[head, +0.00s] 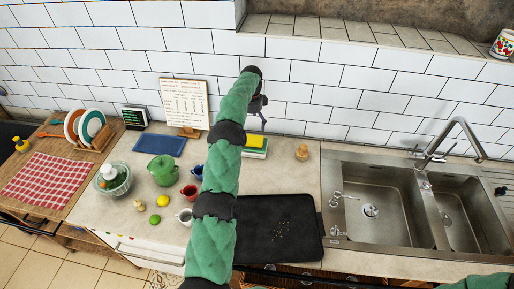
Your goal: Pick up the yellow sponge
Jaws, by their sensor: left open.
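The yellow sponge (256,140) appears as a flat yellow block on the counter near the tiled back wall. It seems to lie on a green and white item (254,152); the left part is hidden behind my arm. My left gripper (260,110) is open and empty, above the sponge in the picture and apart from it. The gripper is small and partly hidden by my green arm, which crosses the middle of the view. My right gripper is out of view.
A black tray (285,245) lies on the front counter, with a double sink (375,215) to its right. Cups, a green pot (163,170) and fruit stand left of my arm. A recipe board (184,104) leans on the wall. The counter right of the sponge is mostly clear.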

